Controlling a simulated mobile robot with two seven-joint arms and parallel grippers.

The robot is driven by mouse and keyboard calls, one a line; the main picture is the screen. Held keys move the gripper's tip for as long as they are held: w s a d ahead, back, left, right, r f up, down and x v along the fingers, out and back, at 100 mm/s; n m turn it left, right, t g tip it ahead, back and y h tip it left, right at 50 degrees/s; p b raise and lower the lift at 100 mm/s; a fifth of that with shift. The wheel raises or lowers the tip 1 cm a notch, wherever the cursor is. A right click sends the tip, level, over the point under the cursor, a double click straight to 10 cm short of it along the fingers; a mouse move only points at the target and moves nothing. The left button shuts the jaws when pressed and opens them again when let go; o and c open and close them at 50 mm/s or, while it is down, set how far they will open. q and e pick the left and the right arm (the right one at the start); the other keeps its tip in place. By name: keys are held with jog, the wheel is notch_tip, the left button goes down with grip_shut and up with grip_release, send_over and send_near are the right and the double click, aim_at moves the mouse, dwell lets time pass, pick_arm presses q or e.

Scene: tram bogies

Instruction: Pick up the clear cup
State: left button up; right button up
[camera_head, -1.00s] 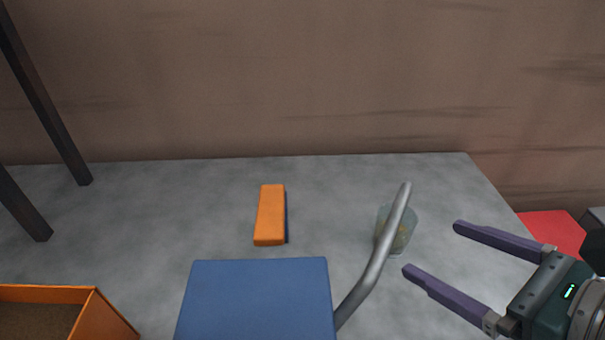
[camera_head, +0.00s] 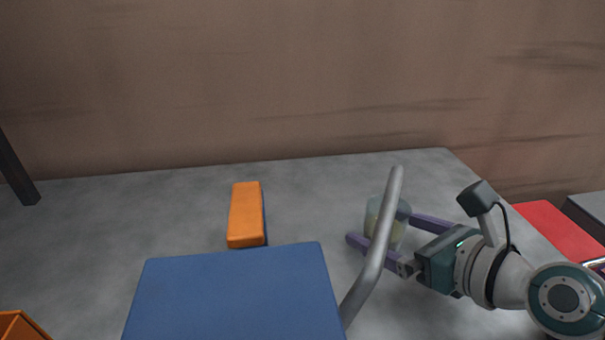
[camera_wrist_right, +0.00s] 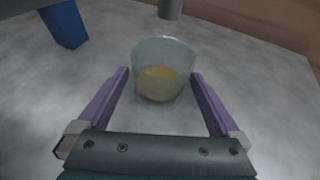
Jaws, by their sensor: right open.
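The clear cup (camera_head: 399,228) stands upright on the grey tabletop, with something yellowish inside low down. In the head view a grey bar partly covers it. My right gripper (camera_head: 386,228) is open, with one purple finger on each side of the cup. In the right wrist view the cup (camera_wrist_right: 161,70) sits between and slightly beyond the fingertips of the right gripper (camera_wrist_right: 160,75). I see no clear contact between fingers and cup. My left gripper is not in view.
A slanted grey bar (camera_head: 376,250) rises in front of the cup beside a blue panel (camera_head: 235,295). An orange block (camera_head: 245,214) lies left of the cup. An orange box (camera_head: 18,327) is at the lower left. A red surface (camera_head: 560,232) is at the right.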

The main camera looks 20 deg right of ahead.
aim_at(388, 207)
jog(key=shift+w+a+f, duration=0.1)
jog(key=shift+w+f, duration=0.05)
jog(key=shift+w, duration=0.3)
jog(key=shift+s, duration=0.1)
jog(key=shift+c, duration=0.2)
jog(key=c, duration=1.4)
jog(key=shift+r+p, duration=8)
jog(key=shift+r, duration=2)
